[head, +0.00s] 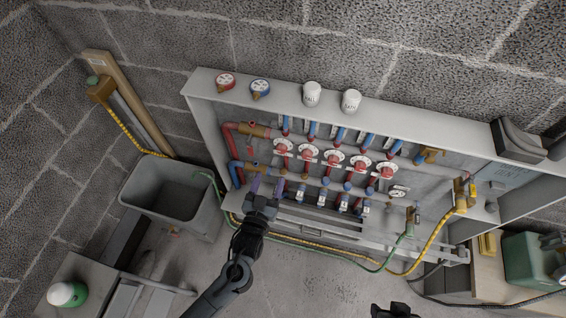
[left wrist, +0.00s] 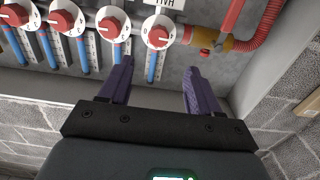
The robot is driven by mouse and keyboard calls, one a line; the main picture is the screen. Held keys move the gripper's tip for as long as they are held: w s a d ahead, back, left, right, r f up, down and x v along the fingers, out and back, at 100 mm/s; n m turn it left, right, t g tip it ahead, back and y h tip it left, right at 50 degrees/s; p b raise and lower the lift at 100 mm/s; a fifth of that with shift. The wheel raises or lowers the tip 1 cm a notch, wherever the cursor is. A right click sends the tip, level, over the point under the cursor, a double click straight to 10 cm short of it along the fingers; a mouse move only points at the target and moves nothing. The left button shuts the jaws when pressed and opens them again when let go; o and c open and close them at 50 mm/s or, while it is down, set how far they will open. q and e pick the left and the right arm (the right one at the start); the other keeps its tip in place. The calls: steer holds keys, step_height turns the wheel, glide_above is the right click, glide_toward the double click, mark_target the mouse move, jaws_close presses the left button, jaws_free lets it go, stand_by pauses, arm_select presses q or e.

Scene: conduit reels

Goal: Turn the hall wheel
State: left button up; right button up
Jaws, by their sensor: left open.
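A row of red wheels on white dials runs across the grey wall cabinet (head: 420,122). The leftmost wheel (head: 282,147) in the head view is the rightmost wheel (left wrist: 158,33) in the left wrist view. A partly cut-off, upside-down label (left wrist: 168,4) beside it seems to read HALL. My left gripper (head: 267,189) is open and empty, with purple fingers, just below that wheel in the head view. In the left wrist view its fingers (left wrist: 158,68) point toward the wheel and are apart from it. A dark part, apparently my right gripper (head: 394,310), shows at the bottom edge, mostly cut off.
Red and blue pipes with brass fittings (head: 258,130) run beside the wheels. Two gauges (head: 225,81) and two white cups (head: 312,93) stand on the cabinet top. A grey tub (head: 176,190) stands at left. Yellow and green hoses cross below the cabinet.

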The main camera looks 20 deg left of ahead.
mark_target(281, 151)
arm_select(q)
steer(key=w+b, duration=0.1)
steer(key=w, duration=0.8)
steer(key=shift+w+a+f+b, duration=0.15)
steer(key=shift+w+a+b, duration=0.05)
steer(key=shift+b, duration=0.2)
steer(key=shift+w+a, duration=0.1)
steer(key=shift+w, duration=0.7)
steer(key=shift+c, duration=0.4)
steer(key=c, duration=1)
